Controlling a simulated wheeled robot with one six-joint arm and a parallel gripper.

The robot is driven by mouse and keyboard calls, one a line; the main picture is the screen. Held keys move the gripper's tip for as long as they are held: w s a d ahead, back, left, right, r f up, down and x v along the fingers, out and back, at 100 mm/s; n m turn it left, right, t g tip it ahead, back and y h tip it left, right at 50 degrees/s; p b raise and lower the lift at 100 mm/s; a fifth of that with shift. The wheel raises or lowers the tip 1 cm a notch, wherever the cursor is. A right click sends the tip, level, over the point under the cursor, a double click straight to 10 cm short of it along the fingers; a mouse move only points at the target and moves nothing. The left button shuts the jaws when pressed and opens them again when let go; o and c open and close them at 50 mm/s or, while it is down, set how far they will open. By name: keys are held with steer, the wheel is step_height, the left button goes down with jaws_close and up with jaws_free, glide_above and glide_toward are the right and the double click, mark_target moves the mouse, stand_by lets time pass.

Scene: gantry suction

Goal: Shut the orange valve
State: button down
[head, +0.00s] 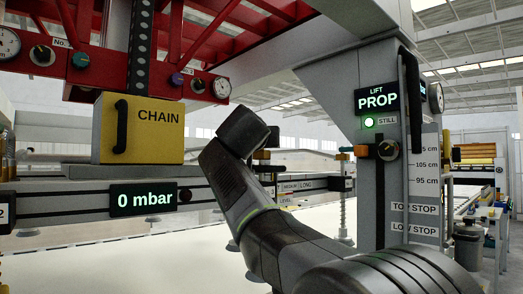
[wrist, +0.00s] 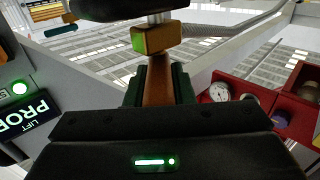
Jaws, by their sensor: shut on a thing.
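In the wrist view my gripper (wrist: 158,84) has its dark green fingers closed on both sides of an orange-brown handle (wrist: 159,79), which I take to be the orange valve's lever. The handle runs up to a yellow-orange block with a green side (wrist: 155,38), below a dark rounded body. In the head view my dark arm rises in the middle and its wrist hides most of the gripper. A small orange part (head: 262,155) shows just right of the wrist. The valve's full body and its angle are hard to tell.
A yellow CHAIN box (head: 140,128) hangs at left under a red frame (head: 190,45) with gauges and knobs. The "0 mbar" display (head: 143,199) is on the grey beam. A column at right carries the LIFT PROP display (head: 377,99), a lever and a knob (head: 388,150).

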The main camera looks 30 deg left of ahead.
steer(key=shift+a+f+m+t+h+b, duration=0.15)
steer(key=shift+a+m+t+h+b, duration=0.2)
steer(key=shift+m+h, duration=0.65)
steer(key=m+h, duration=0.1)
steer(key=h, duration=0.1)
steer(key=m+h+p, duration=0.1)
steer(key=h, duration=0.1)
steer(key=shift+a+r, duration=0.2)
steer(key=shift+a, duration=0.2)
steer(key=m+h+p, duration=0.2)
steer(key=h, duration=0.1)
steer(key=shift+a+h, duration=0.25)
steer(key=shift+h, duration=0.05)
steer(key=shift+f+m+h+p, duration=0.1)
steer(key=shift+m+h+p, duration=0.25)
steer(key=shift+m+h, duration=0.05)
steer(key=shift+f, duration=0.1)
steer(key=c, duration=1.2)
jaws_free()
steer(key=shift+c, duration=0.2)
steer(key=shift+s, duration=0.1)
